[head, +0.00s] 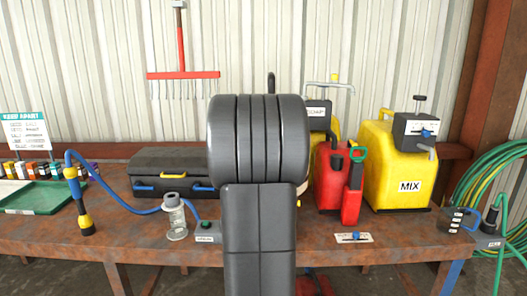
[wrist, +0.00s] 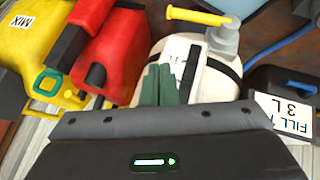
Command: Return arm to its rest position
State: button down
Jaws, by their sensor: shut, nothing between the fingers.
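My gripper (wrist: 159,85) shows in the wrist view as two dark green fingers side by side, shut with nothing between them. They appear in front of a white container (wrist: 206,72) with a grey cap and a yellow bar on top; whether they touch it I cannot tell. In the head view my dark arm stands upright in the middle of the picture and hides the centre of the bench. My gripper does not show there.
A green tray (head: 48,198) lies left. A green hose (head: 478,180) hangs right.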

jog(key=w+f, duration=0.1)
jog(key=f, duration=0.1)
jog(key=w+f, duration=0.1)
jog(key=f, duration=0.2)
jog(key=w+f, duration=0.2)
jog(key=shift+w+f, duration=0.1)
jog(key=shift+f, duration=0.25)
jog(key=shift+a+f, duration=0.15)
jog(key=shift+f, duration=0.05)
jog(key=a+n+t+h+p, duration=0.3)
jog(key=a+n+h+p, duration=0.2)
jog(key=a+h+p, duration=0.3)
jog(key=s+a+h, duration=0.1)
jog(key=a+h, duration=0.1)
jog(key=h, duration=0.1)
jog(key=shift+r+p, duration=0.25)
jog(key=shift+p, duration=0.1)
